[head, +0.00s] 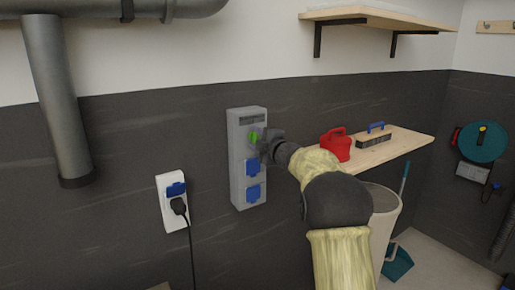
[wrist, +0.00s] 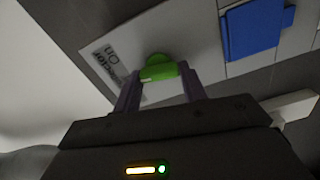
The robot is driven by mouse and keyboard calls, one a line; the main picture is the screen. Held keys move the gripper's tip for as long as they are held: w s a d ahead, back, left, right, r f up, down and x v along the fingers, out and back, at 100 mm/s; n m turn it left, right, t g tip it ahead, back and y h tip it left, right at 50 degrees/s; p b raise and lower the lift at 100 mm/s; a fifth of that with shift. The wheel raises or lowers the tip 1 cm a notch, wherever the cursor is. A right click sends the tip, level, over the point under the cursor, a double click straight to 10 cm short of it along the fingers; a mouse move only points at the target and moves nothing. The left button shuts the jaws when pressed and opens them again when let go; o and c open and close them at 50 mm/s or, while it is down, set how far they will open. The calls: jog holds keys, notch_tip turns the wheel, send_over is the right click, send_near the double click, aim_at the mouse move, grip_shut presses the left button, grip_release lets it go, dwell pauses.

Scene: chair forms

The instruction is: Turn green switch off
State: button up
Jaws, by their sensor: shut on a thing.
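The green switch (head: 253,137) is on the upper part of a grey wall-mounted switch box (head: 236,190), above two blue socket covers. In the wrist view the green switch (wrist: 158,70) sits between my two fingertips, next to a printed label that reads "On". My gripper (head: 262,140) is at the box front in the head view, reaching in from the right. In the wrist view my gripper (wrist: 160,86) is shut on the green switch, one finger on each side. The switch's lower edge is partly hidden by the fingers.
A white wall socket (head: 172,215) with a black plug and cable is left of the box. A wooden shelf (head: 410,141) with a red watering can (head: 336,145) and a brush (head: 374,137) is at right. A bin (head: 383,225) stands below it.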

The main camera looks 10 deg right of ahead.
jog(key=shift+f+n+b, duration=0.2)
jog(key=shift+n+b, duration=0.5)
jog(key=shift+n, duration=0.4)
jog(key=o, duration=1)
jog(key=shift+a, duration=0.1)
jog(key=shift+r, duration=0.1)
jog(key=shift+s, duration=0.1)
jog(key=b+v, duration=0.3)
jog(key=v, duration=1.4)
jog(key=shift+s+b, duration=0.1)
jog(key=shift+b, duration=0.25)
